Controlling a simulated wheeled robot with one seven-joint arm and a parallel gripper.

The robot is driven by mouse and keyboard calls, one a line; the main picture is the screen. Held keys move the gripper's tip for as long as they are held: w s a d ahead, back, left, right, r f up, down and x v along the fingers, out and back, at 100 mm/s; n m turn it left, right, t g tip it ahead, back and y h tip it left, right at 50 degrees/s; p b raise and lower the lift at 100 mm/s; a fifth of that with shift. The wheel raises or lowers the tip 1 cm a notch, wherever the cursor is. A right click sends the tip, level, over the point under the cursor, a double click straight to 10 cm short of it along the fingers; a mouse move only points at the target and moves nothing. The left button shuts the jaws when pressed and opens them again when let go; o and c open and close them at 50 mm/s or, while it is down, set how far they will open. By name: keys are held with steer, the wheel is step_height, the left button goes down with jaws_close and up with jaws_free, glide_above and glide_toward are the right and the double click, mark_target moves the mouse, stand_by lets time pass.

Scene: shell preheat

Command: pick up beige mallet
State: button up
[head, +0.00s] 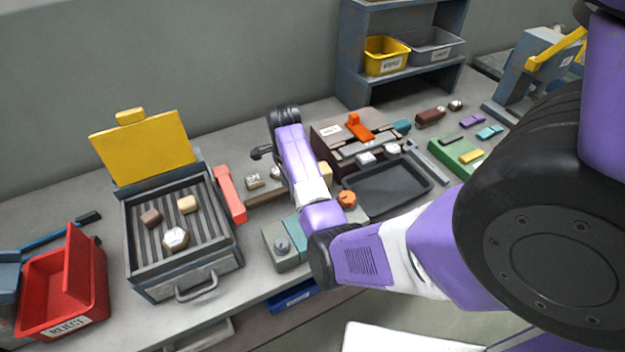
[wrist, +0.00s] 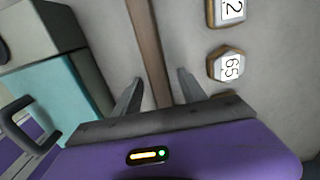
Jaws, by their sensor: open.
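A long narrow brown wooden bar (wrist: 146,40), which looks like the mallet's handle, runs from the top edge of the wrist view down between my gripper's fingers. My gripper (wrist: 159,78) is open, with one finger on each side of the bar and a visible gap on both sides. I cannot tell how far above it the fingertips are. The mallet's head is not visible in the wrist view. In the head view a small beige block (head: 326,173) shows just right of my forearm; I cannot tell whether it is the mallet's head. My arm hides the fingers there.
Hexagonal numbered pieces (wrist: 230,64) lie right of my gripper. A grey and teal box (wrist: 60,90) stands close on its left. A ridged grill with a yellow lid (head: 145,148), a red bin (head: 62,290), a dark tray (head: 388,190) and an orange-handled press (head: 358,127) crowd the bench.

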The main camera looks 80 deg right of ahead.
jaws_close()
stand_by(1.4)
